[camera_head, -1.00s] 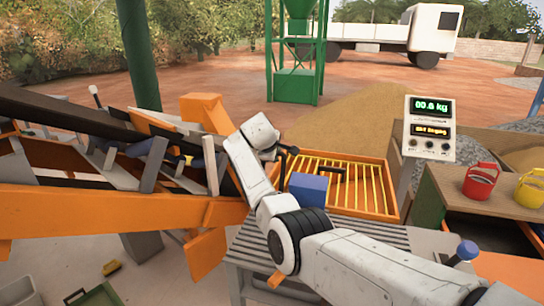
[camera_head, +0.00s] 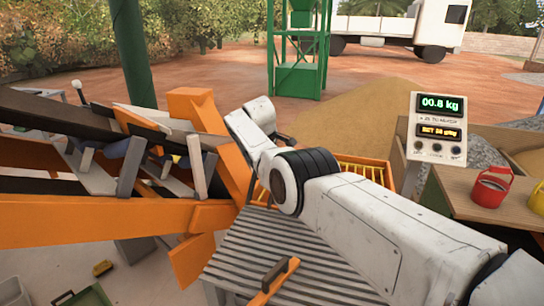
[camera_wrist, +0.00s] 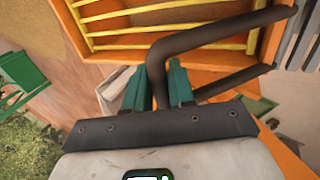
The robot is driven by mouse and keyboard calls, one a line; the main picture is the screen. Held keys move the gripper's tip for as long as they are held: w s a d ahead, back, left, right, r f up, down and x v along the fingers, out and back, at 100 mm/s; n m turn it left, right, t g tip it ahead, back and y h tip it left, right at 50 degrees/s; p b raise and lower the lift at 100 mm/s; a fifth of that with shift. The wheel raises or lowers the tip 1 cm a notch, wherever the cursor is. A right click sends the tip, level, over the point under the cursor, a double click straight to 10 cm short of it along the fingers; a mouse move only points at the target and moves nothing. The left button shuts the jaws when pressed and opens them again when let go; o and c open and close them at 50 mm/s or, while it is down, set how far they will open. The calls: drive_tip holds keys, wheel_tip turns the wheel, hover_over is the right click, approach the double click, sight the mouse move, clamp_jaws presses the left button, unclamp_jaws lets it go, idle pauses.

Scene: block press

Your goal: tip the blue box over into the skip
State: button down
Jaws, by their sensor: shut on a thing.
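The blue box does not show in either view now; my arm covers the place where it stood. An orange frame with yellow bars (camera_head: 368,170) shows partly behind my arm, and fills the top of the wrist view (camera_wrist: 165,42). I cannot tell which thing is the skip. In the wrist view, my gripper (camera_wrist: 163,75) has its teal fingers close together around a dark bent bar (camera_wrist: 215,35), which rises between them and runs to the upper right. The fingertips are partly hidden by the bar. In the head view my gripper is hidden behind my arm.
A grey slatted bench (camera_head: 290,250) carries an orange piece with a dark handle (camera_head: 275,275). An orange conveyor frame (camera_head: 100,222) crowds the left.

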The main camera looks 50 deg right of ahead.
drive_tip(key=shift+w+d+f, duration=0.1)
drive_tip(key=shift+d, duration=0.05)
idle(0.3)
drive_tip(key=c, duration=1.1)
unclamp_jaws()
drive_tip(key=shift+v, duration=0.8)
drive_tip(key=b+v, duration=0.1)
drive_tip(key=v, duration=0.8)
